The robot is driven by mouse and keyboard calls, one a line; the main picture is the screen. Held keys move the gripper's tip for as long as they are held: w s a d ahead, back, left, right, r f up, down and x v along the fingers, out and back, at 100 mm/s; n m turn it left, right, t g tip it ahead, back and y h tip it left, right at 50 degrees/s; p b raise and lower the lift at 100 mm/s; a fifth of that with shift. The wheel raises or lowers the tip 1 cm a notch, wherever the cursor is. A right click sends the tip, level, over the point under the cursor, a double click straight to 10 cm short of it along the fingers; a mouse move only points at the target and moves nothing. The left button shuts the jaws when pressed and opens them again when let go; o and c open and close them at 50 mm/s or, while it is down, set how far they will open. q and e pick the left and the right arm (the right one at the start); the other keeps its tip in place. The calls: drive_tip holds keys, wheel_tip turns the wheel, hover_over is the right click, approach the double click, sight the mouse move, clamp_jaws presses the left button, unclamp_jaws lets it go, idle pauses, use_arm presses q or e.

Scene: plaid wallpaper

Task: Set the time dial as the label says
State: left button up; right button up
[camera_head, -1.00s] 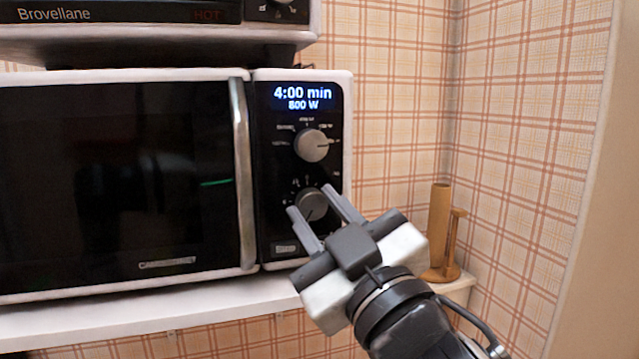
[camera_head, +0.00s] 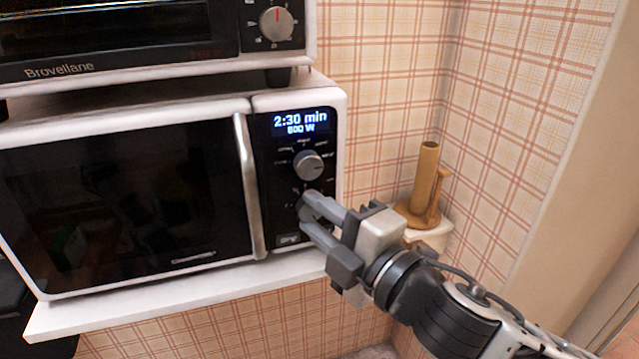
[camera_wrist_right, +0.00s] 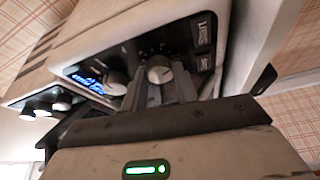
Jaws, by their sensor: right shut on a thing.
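The microwave (camera_head: 120,190) has a black control panel on its right with a lit display (camera_head: 300,121) reading 2:30 min and what looks like 800 W. The upper knob (camera_head: 308,165) is free. The lower knob, the time dial, is mostly covered by my right gripper (camera_head: 308,216), which is shut on it from the right. In the right wrist view the dial (camera_wrist_right: 159,70) sits between the two fingertips and the upper knob (camera_wrist_right: 116,84) stands beside it. No label with a set time can be read. My left gripper is not in view.
A toaster oven (camera_head: 150,45) stands on top of the microwave, with its own knob (camera_head: 276,23). A wooden holder (camera_head: 424,190) stands at the right in the corner. The microwave rests on a white shelf (camera_head: 180,287). Plaid walls close off the back and right.

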drive_tip(key=shift+r+n+g+h+p, duration=0.1)
drive_tip(key=shift+n+g+h+p, duration=0.35)
drive_tip(key=shift+n, duration=1)
drive_tip(key=shift+r+n+g+h+p, duration=0.1)
drive_tip(key=shift+n+g+h+p, duration=0.15)
drive_tip(key=shift+n+h+p, duration=0.8)
drive_tip(key=shift+n+y+b, duration=0.35)
drive_tip(key=shift+n+y, duration=0.05)
drive_tip(key=shift+n, duration=0.1)
drive_tip(key=o, duration=1)
drive_tip(key=shift+w, duration=0.1)
drive_tip(key=shift+c, duration=0.2)
